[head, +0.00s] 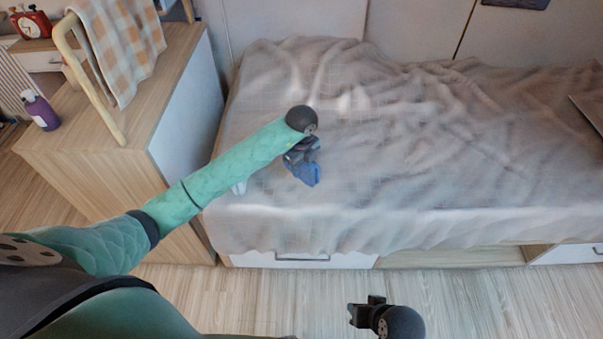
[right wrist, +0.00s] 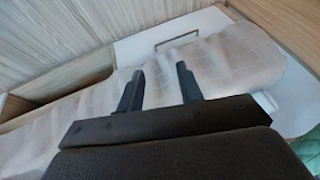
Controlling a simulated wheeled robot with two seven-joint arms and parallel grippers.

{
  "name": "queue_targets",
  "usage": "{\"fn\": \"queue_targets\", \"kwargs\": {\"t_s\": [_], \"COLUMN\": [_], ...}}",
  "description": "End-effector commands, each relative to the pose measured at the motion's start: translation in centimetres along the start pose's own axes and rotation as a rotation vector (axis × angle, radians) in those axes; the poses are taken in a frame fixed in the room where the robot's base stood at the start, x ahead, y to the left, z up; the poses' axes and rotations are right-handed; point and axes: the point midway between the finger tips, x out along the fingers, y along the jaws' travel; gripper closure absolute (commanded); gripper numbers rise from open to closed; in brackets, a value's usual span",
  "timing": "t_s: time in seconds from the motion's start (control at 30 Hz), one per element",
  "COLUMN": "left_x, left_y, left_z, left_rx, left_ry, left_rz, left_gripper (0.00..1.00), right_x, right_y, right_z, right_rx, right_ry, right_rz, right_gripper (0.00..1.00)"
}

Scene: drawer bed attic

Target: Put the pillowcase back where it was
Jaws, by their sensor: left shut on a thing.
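My left gripper (head: 303,168) reaches over the bed near its front left part. It is shut on a small blue thing (head: 313,177), which looks like cloth and which I take to be the pillowcase. My gripper hides part of it, and I cannot tell whether it touches the bed cover. My right gripper (right wrist: 160,70) is open, with two dark fingers apart and nothing between them. In the head view my right gripper (head: 358,313) is low in front of the bed, over the floor.
The bed (head: 420,160) has a rumpled pale cover. A drawer front with a handle (head: 302,259) is below it. A wooden cabinet (head: 150,110) stands left, with a purple bottle (head: 40,110) and a checked cloth (head: 118,45) on a rack. The floor (head: 470,300) in front is clear.

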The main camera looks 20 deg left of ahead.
Motion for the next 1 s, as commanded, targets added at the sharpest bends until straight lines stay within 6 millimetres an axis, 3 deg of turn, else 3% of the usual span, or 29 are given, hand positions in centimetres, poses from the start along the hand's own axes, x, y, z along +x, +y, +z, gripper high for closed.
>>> {"fn": "queue_targets", "kwargs": {"t_s": [0.33,0.73,0.77,0.8,0.87,1.0], "left_x": [3.6,4.3,4.2,4.2,4.2,4.2], "left_y": [0.1,0.1,0.1,0.1,0.1,0.1], "left_z": [0.0,0.1,0.1,0.1,0.1,0.1], "left_rx": [-0.001,0.0,0.0,0.0,0.0,0.0], "left_ry": [0.0,-0.001,-0.001,-0.001,-0.001,-0.001], "left_rz": [0.001,0.001,0.001,0.001,0.001,0.001], "left_gripper": [0.93,0.93,0.58,0.5,0.42,0.42], "right_x": [-1.2,-1.1,-1.1,-1.1,-1.1,-1.1], "right_y": [0.8,0.8,0.7,0.7,0.6,0.6], "right_z": [0.1,0.1,0.0,0.0,0.0,0.0], "right_rx": [0.006,0.006,0.006,0.005,0.005,0.005], "right_ry": [-0.029,-0.025,-0.023,-0.022,-0.023,-0.023], "right_rz": [0.024,0.02,0.019,0.019,0.018,0.018], "right_gripper": [0.64,0.64,0.64,0.64,0.64,0.64]}}
